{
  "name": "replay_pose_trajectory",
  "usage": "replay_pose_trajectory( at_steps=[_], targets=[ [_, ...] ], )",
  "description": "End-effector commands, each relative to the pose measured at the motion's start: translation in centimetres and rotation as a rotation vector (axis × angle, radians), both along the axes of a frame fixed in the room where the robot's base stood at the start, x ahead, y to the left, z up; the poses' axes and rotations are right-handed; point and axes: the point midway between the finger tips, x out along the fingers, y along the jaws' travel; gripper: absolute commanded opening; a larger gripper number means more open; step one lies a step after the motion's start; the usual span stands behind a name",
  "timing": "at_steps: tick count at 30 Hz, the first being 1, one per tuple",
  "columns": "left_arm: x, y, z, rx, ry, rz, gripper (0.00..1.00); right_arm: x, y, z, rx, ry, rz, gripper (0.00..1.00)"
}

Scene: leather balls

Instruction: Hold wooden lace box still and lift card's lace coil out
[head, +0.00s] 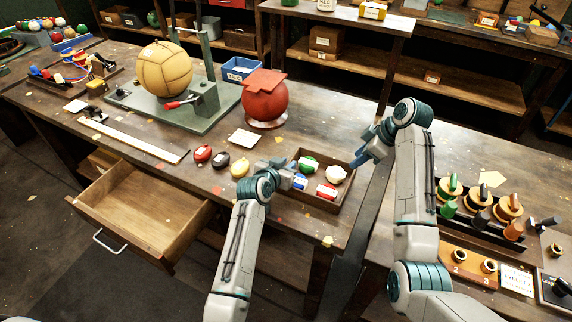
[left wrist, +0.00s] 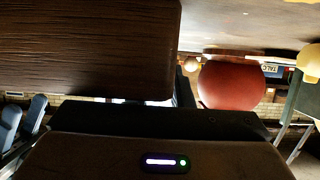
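The wooden lace box (head: 343,204) sits near the table's front edge. In it lie a green coil (head: 309,166), a white coil (head: 336,174), a blue coil (head: 299,182) and a red coil (head: 326,191). A dark wooden surface (left wrist: 90,45) fills much of the left wrist view, very close. My right gripper (head: 366,148) is above and right of the box, open and empty, its fingers apart.
Red, black and yellow coils (head: 240,167) lie in a row left of the box. A red ball (head: 265,103) on a stand and a tan ball (head: 164,69) on a green press are behind. An open drawer (head: 140,208) juts out at the front left. Spool racks (head: 470,215) stand right.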

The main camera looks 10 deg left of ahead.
Motion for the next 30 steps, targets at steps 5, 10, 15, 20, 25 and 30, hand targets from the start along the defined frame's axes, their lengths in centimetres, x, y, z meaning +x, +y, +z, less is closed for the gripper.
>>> replay_pose_trajectory(
  at_steps=[5, 10, 15, 20, 25, 30],
  targets=[
    [-0.02, 0.01, 0.00, 0.000, 0.000, 0.000, 0.00, 0.00, 0.00, 0.00, 0.000, 0.000, 0.000, 0.36],
    [-0.02, 0.02, -0.01, 0.000, 0.000, 0.000, 0.00, 0.00, 0.00, 0.00, 0.000, 0.000, 0.000, 0.36],
    [-0.02, 0.02, -0.01, 0.000, 0.000, 0.000, 0.00, 0.00, 0.00, 0.00, 0.000, 0.000, 0.000, 0.36],
    [-0.02, 0.02, -0.01, 0.000, 0.000, 0.000, 0.00, 0.00, 0.00, 0.00, 0.000, 0.000, 0.000, 0.36],
    [-0.02, 0.02, -0.01, 0.000, 0.001, 0.000, 0.00, 0.00, 0.00, 0.00, 0.000, 0.000, 0.000, 0.36],
    [-0.02, 0.03, -0.01, 0.000, 0.001, 0.000, 0.00, 0.00, 0.00, 0.00, 0.000, 0.000, 0.000, 0.36]
  ],
)
